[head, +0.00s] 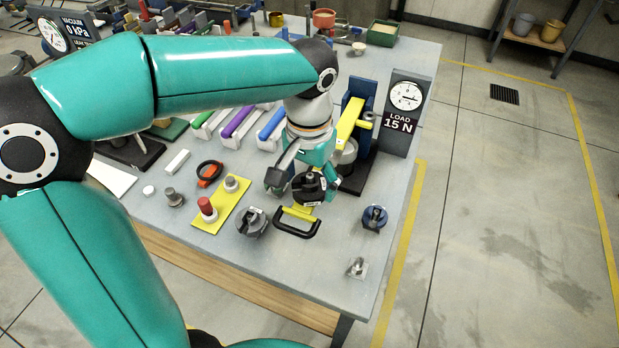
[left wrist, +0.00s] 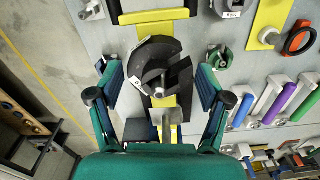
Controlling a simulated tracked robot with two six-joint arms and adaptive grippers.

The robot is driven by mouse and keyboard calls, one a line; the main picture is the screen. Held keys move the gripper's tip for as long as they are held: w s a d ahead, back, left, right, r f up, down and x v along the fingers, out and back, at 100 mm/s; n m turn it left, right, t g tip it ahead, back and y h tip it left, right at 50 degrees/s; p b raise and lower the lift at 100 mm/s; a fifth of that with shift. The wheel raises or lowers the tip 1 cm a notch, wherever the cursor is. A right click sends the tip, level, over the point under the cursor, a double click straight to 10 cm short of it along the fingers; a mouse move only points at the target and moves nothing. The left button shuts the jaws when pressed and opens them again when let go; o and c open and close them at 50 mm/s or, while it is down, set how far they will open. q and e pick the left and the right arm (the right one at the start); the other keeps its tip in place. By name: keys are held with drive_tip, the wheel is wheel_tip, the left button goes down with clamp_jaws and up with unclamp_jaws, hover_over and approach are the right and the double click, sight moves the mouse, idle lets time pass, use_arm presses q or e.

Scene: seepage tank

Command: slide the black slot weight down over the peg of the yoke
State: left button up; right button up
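The black slot weight (head: 308,189) sits at the near end of the yellow lever (head: 349,120). In the left wrist view the black weight (left wrist: 145,60) is a dark disc with a slot, and grey metal shows in the slot. The yoke (head: 299,213) is a yellow bar with a black handle at its front; it also shows above the disc (left wrist: 155,16). How far the weight is down on the peg cannot be told. My left gripper (head: 302,180) is open around the weight, with a finger (left wrist: 112,82) on each side and gaps visible. My right gripper is out of view.
A grey slotted weight (head: 252,223) stands left of the handle and a blue weight (head: 375,217) to the right. A small silver piece (head: 357,267) lies near the front edge. The load gauge (head: 406,98) reads 15 N. A yellow plate (head: 231,207) carries a red-topped peg.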

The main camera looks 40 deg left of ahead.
use_arm(q)
drive_tip(key=shift+o, duration=1.1)
wheel_tip(320, 180, up, 12)
idle(0.5)
